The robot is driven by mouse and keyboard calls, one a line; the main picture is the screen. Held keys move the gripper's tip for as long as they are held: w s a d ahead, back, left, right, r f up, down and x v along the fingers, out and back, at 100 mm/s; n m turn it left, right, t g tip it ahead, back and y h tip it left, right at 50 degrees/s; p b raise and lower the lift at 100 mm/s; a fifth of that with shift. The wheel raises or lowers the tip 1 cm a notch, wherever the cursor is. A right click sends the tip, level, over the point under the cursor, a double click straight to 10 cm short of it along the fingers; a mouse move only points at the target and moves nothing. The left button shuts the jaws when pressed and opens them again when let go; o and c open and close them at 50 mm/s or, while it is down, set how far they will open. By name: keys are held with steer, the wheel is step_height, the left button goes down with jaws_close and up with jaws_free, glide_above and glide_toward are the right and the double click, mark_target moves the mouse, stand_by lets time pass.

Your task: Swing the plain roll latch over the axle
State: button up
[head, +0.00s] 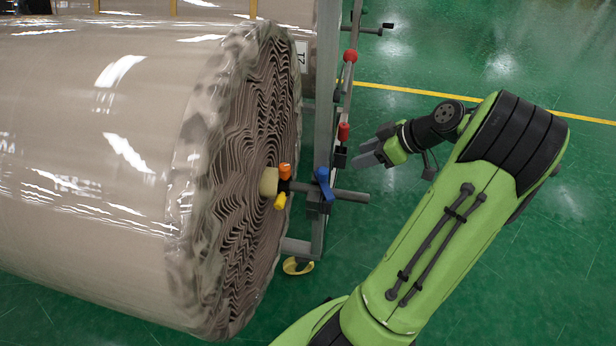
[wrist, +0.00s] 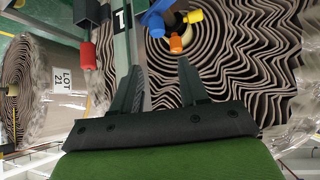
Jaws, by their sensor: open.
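The plain roll (head: 90,120) is a big brown roll in clear wrap, with its wavy end facing right. A grey axle (head: 352,196) sticks out of its centre through a grey upright stand. A short red-gripped piece, apparently the latch (head: 343,131), stands up on a black block above and behind the axle; its red grip also shows in the wrist view (wrist: 86,56). A blue handle (head: 325,184) sits at the axle. My gripper (head: 368,152) is open and empty, just right of the black block. Its fingers (wrist: 160,70) point toward the roll end in the wrist view.
Orange (head: 285,171) and yellow (head: 280,201) knobs sit by the roll core. A red ball (head: 350,55) tops a rod further back on the stand. Another roll labelled LOT 21 (wrist: 42,90) shows in the wrist view. Green floor (head: 430,65) is clear at right.

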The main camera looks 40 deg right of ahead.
mark_target(324, 170)
steer(key=b+x, duration=0.1)
steer(key=x, duration=0.4)
steer(key=b+x, duration=0.2)
steer(key=x, duration=0.3)
steer(key=b+x, duration=0.2)
steer(key=x, duration=0.3)
steer(key=shift+d+f, duration=0.2)
steer(key=shift+f, duration=0.15)
jaws_close()
